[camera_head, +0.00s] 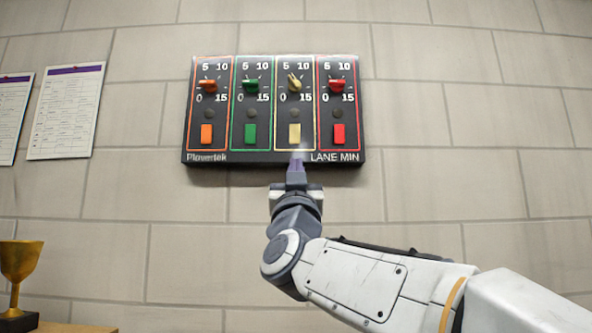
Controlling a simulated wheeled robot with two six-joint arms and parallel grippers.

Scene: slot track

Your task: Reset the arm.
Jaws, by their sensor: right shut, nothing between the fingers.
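My right arm (350,275) comes in from the lower right. Its gripper (297,160) is shut and empty, pointing up at the bottom edge of a black lane-timer panel (220,157) on the wall. The fingertips overlap the panel's lower edge, just below the yellow button (294,134); I cannot tell whether they touch it. The panel has four lanes with dials: orange (207,86), green (251,86), yellow (294,83) and red (337,85). Below them are an orange (206,133), a green (250,133) and a red button (339,134). My left gripper is not in view.
Two paper sheets (66,110) hang on the tiled wall at the left. A gold trophy cup (20,262) stands on a wooden surface (70,328) at the lower left. The wall to the right of the panel is clear.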

